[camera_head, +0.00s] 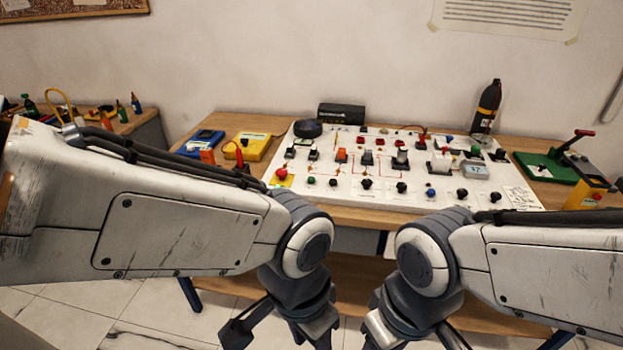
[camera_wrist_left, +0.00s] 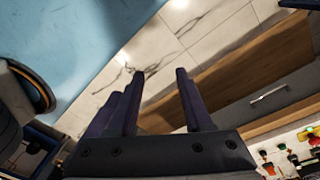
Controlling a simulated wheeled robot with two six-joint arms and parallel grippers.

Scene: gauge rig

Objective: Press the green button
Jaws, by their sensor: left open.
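The white control panel (camera_head: 330,192) lies on the wooden table and carries several coloured buttons, knobs and switches. A small green button (camera_head: 311,180) seems to sit in its front row at the left; it is too small to be sure of its shape. My left gripper (camera_head: 278,338) hangs low in front of the table, open and empty, well short of the panel. In the left wrist view its open fingers (camera_wrist_left: 155,88) point over the floor, with the panel's edge at the lower right. My right gripper (camera_head: 415,338) also hangs low, fingers apart and empty.
A yellow meter (camera_head: 252,146) and a blue device (camera_head: 200,142) stand left of the panel. A dark bottle (camera_head: 486,108) stands behind it. A green-based lever device (camera_head: 548,166) is at the right. The table's front edge lies between my grippers and the panel.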

